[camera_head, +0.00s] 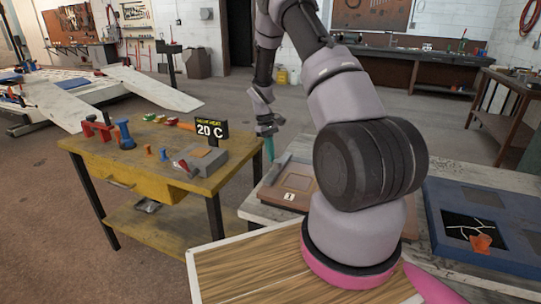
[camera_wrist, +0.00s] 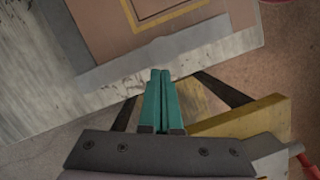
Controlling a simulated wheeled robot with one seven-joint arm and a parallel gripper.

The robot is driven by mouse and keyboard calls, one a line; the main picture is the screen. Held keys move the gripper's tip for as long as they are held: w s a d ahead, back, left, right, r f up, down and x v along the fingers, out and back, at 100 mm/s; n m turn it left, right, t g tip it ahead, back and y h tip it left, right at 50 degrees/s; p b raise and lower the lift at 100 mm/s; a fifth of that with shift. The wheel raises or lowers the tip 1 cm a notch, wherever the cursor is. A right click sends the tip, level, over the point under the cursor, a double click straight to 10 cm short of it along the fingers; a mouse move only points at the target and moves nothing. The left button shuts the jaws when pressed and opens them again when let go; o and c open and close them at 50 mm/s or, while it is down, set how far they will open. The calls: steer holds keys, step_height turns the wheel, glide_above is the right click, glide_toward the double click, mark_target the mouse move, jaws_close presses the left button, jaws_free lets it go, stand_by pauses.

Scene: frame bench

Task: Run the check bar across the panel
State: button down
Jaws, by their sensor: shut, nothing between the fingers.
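The panel is a brown board with a square outline; it lies on the bench in the head view (camera_head: 291,196) and at the top of the wrist view (camera_wrist: 98,28). A grey bar, which looks like the check bar (camera_wrist: 165,49), lies along the panel's near edge in the wrist view. In the head view the bar (camera_head: 277,168) is at the panel's left side. My gripper (camera_head: 269,150) is shut and empty, with teal fingers pointing down. In the wrist view the fingertips (camera_wrist: 160,72) appear beside the bar's middle; contact cannot be told. My arm hides the panel's right part.
A yellow table (camera_head: 150,165) with a grey vise-like block (camera_head: 201,160) and a "20 C" sign (camera_head: 210,129) stands left of the bench. A blue frame (camera_head: 490,215) with a cracked dark pane lies at right. A gap separates yellow table and bench.

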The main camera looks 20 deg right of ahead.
steer(key=s+d, duration=3.1)
steer(key=shift+s+d, duration=0.25)
steer(key=shift+s, duration=0.15)
steer(key=w, duration=0.1)
steer(key=w+a, duration=0.1)
steer(key=w, duration=0.2)
steer(key=shift+w+a, duration=0.25)
steer(key=v, duration=0.9)
steer(key=shift+r, duration=0.5)
